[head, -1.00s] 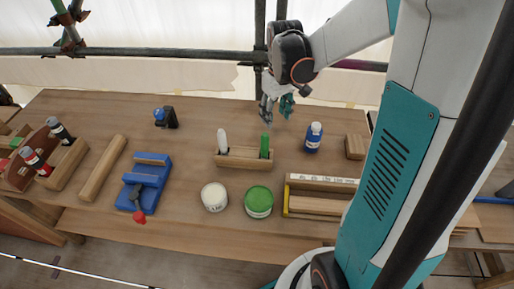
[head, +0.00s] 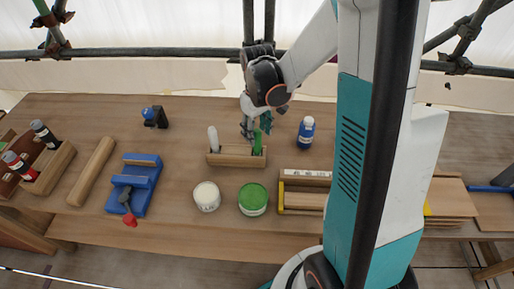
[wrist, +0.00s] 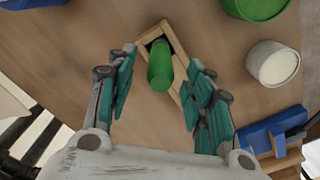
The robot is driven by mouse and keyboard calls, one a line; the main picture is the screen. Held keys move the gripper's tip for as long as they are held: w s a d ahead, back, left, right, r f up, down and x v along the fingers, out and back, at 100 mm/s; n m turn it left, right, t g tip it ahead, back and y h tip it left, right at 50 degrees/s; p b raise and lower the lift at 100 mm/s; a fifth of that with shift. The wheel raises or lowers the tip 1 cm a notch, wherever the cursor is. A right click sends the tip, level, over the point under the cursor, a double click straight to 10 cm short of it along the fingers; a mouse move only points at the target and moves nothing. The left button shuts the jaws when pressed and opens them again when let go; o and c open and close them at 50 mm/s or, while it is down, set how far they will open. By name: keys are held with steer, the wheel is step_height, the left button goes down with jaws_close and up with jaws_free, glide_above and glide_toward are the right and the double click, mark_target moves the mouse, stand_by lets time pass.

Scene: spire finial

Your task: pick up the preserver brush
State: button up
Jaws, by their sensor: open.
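A green-handled brush (head: 257,143), which I take to be the preserver brush, stands upright in the right end of a wooden holder (head: 236,160). A white-handled brush (head: 213,139) stands in the holder's left end. My gripper (head: 256,126) is open right above and around the green handle's top. In the wrist view the green handle (wrist: 160,66) shows between the two spread fingers of my gripper (wrist: 163,78), with space on both sides. The white handle is not seen there. The bristles are hidden in the holder.
A white tin (head: 207,196) and a green-lidded tin (head: 253,199) stand in front of the holder. A blue bottle (head: 306,133) stands to its right. A blue tool block (head: 135,184) lies to the left. The table behind the holder is mostly clear.

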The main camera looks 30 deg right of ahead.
mark_target(257, 140)
step_height(257, 140, down, 5)
steer(key=shift+r+b, duration=0.15)
steer(key=shift+b, duration=0.7)
steer(key=shift+r, duration=0.1)
jaws_close()
steer(key=shift+r, duration=0.1)
step_height(257, 140, up, 20)
steer(key=p, duration=0.6)
